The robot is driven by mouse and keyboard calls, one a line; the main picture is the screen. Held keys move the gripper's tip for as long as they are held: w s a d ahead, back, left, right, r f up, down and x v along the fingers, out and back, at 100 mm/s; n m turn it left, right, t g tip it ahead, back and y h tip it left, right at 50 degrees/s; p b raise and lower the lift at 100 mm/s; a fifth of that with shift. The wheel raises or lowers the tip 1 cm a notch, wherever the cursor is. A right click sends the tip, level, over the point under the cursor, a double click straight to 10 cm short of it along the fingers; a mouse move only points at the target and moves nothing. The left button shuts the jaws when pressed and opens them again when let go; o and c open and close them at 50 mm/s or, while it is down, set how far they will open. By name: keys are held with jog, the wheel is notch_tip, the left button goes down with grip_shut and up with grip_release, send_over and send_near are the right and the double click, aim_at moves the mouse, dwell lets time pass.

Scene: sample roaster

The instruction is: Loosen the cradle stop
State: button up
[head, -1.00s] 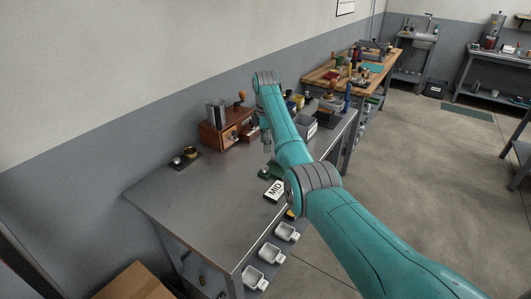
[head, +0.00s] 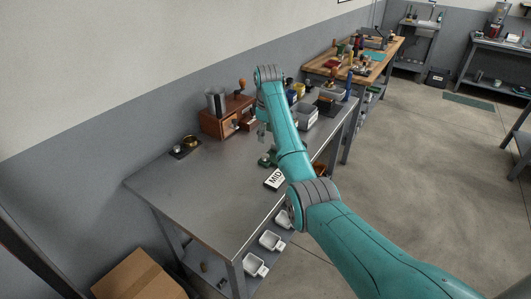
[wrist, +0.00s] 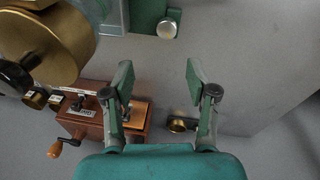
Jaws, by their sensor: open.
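My gripper (wrist: 158,78) is open and empty in the wrist view, with its two fingers well apart. Beyond the fingertips, at the top, a round silver knob (wrist: 167,28) sits on a green block, apart from the fingers. It may be the cradle stop, but I cannot tell for sure. A large brass drum (wrist: 45,45) fills the upper left of the wrist view. In the head view my gripper (head: 263,130) hangs over the steel bench, mostly hidden by my arm.
A wooden box with a crank (wrist: 105,115) stands left of my gripper in the wrist view; a small brass cup (wrist: 180,124) is at its right. In the head view a MID sign (head: 275,180) lies on the bench (head: 195,195). The bench's left part is mostly clear.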

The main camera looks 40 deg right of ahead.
aim_at(265, 155)
notch_tip(265, 155, down, 11)
jog(key=m+t, duration=0.1)
jog(key=m, duration=0.4)
jog(key=m+t+h, duration=0.1)
jog(key=m, duration=0.4)
jog(key=shift+w+r+m, duration=0.1)
jog(key=shift+r+m, duration=0.1)
jog(key=shift+m, duration=0.1)
grip_shut()
